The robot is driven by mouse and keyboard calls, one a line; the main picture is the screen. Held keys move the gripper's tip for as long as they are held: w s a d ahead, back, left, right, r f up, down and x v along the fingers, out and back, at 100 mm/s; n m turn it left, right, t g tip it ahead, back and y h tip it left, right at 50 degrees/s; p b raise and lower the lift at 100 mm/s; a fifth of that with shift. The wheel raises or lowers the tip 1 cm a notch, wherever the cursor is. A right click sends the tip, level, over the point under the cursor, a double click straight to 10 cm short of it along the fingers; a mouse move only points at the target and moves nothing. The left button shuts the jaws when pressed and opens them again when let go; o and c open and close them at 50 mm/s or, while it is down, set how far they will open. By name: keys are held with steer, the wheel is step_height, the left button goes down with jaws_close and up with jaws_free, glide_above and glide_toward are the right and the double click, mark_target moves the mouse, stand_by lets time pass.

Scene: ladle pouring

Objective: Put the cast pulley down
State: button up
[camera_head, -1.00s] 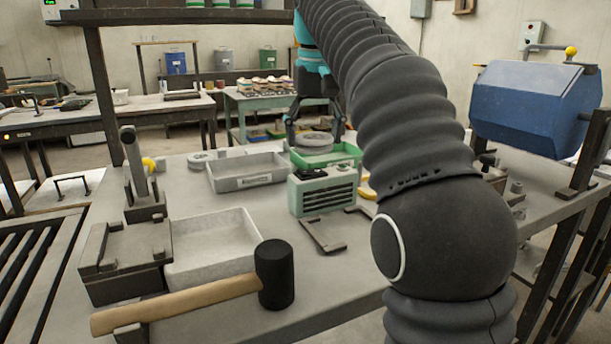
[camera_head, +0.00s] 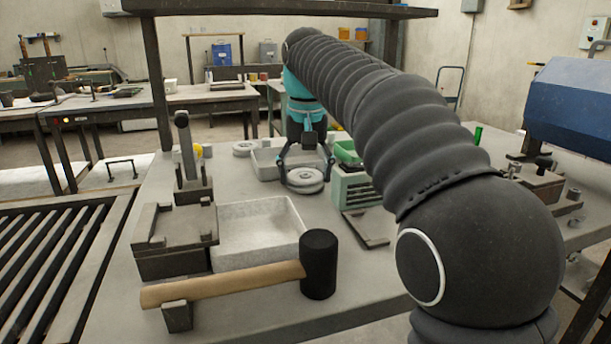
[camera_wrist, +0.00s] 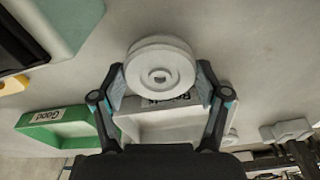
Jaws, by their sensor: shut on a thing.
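My gripper (camera_head: 305,177) is shut on the cast pulley (camera_head: 305,184), a pale grey grooved wheel held flat. In the head view they are in front of the grey tray (camera_head: 262,172). The wrist view shows the pulley (camera_wrist: 160,50) between the two fingers of my gripper (camera_wrist: 160,82), with its hub hole visible. Bare bench shows around it there. I cannot tell whether the pulley touches the bench. The grey tray (camera_wrist: 165,128) has a label partly hidden by the pulley. A green tray (camera_wrist: 65,128) marked "Good" is beside it.
A pale green vented box (camera_head: 352,190) stands just right of the pulley. Another grey ring-shaped part (camera_head: 243,148) lies left of the grey tray. A black mallet (camera_head: 318,263), a pale open tray (camera_head: 258,230) and a dark stand (camera_head: 188,160) occupy the bench front and left.

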steer(key=shift+f, duration=0.3)
steer(key=o, duration=1.3)
